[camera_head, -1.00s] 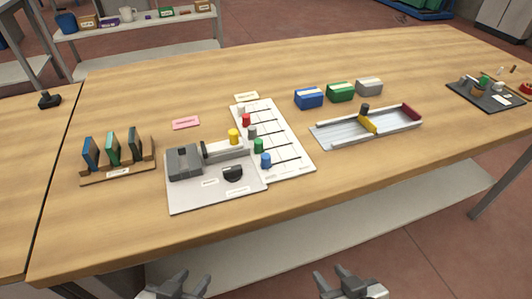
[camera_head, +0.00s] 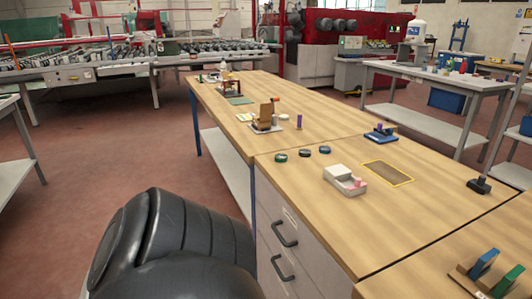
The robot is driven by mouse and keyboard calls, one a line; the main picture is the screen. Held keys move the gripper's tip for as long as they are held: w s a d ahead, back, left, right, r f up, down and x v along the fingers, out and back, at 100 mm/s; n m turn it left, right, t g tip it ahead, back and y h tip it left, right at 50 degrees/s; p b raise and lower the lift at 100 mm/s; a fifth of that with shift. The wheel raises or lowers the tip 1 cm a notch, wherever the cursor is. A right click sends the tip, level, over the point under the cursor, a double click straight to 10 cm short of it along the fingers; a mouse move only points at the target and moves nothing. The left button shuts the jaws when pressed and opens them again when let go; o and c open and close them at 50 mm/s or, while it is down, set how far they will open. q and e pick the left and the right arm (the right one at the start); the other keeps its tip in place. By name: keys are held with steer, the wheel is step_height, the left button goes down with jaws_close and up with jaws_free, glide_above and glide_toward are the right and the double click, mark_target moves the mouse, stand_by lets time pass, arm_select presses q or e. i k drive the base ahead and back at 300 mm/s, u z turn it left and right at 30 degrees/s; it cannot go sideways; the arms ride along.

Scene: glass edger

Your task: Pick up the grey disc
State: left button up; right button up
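Three small dark discs lie in a row on the wooden table. The middle one looks grey (camera_head: 304,153); it lies between a greenish disc (camera_head: 281,157) on its left and a bluish disc (camera_head: 324,149) on its right. They are small and dark here, so the colours are hard to tell. Neither of my grippers is in view. A large black part of my own body fills the lower left.
A white block-like device (camera_head: 345,180) stands in front of the discs. A yellow-edged brown mat (camera_head: 388,173) lies to its right. A blue device (camera_head: 381,133) and a black object (camera_head: 479,185) stand on the table. Drawers (camera_head: 285,245) are beneath the table.

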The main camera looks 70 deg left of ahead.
mark_target(305, 153)
steer(key=u, duration=2.55)
steer(key=k, duration=1.3)
steer(key=u, duration=1.1)
steer(key=i, duration=2.25)
steer(key=z, duration=0.5)
steer(key=i, duration=1.4)
steer(key=z, duration=1.35)
